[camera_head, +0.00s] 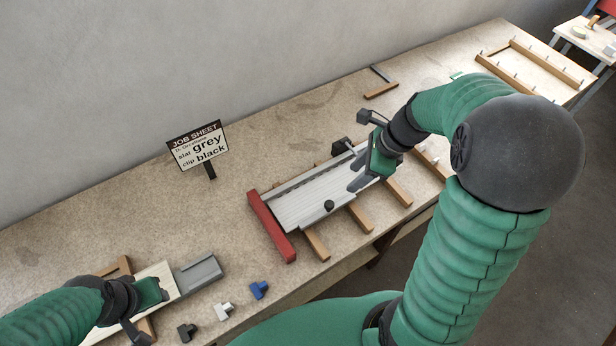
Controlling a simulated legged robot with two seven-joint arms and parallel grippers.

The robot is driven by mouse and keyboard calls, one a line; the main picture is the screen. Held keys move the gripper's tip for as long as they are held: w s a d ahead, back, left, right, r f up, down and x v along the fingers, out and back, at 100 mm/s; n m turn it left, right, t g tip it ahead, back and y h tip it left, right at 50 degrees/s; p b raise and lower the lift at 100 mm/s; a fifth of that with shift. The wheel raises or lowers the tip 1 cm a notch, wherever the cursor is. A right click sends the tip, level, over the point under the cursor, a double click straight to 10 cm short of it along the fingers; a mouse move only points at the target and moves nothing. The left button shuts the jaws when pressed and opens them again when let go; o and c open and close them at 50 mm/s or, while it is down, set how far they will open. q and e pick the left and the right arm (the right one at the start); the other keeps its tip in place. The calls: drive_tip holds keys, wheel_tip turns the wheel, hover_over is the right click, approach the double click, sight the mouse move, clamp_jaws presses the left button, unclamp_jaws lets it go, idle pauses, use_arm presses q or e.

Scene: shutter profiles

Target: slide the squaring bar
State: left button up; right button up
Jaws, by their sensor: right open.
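Pale grey slats (318,192) lie side by side on wooden bearers in the middle of the bench. A red bar (271,228) stands across their left end; I cannot tell if it is the squaring bar or a fixed stop. A small black knob (329,206) sits on the near edge of the slats. A black block (341,146) stands at their far right corner. My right gripper (362,174) is open over the right end of the slats and hides part of it. My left gripper (142,312) is at the lower left, over a pale board; its jaws are unclear.
A job sheet sign (199,147) reads slat grey, clip black. Blue (259,290), white (223,311) and black (187,332) clips lie near the front edge. A grey profile (198,273) lies by my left gripper. A square (381,85) and wooden rack (530,67) lie farther back.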

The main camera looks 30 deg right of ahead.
drive_tip(key=b, duration=0.1)
approach(330, 203)
drive_tip(key=x, duration=0.5)
drive_tip(key=b+x, duration=0.1)
drive_tip(key=x, duration=0.2)
drive_tip(key=shift+a+r, duration=0.1)
drive_tip(key=shift+a, duration=0.3)
drive_tip(key=shift+a+f, duration=0.15)
drive_tip(key=shift+f, duration=0.1)
drive_tip(key=shift+d+f, duration=0.15)
drive_tip(key=shift+d, duration=0.1)
drive_tip(key=shift+d+f, duration=0.15)
drive_tip(key=shift+d, duration=0.2)
drive_tip(key=shift+c, duration=2.9)
drive_tip(key=shift+a, duration=0.35)
clamp_jaws()
use_arm(q)
drive_tip(key=shift+s+d+f, duration=0.55)
drive_tip(key=shift+s+d, duration=0.15)
drive_tip(key=shift+d, duration=0.1)
use_arm(e)
drive_tip(key=shift+w+d+r, duration=0.1)
drive_tip(key=shift+d+r, duration=0.1)
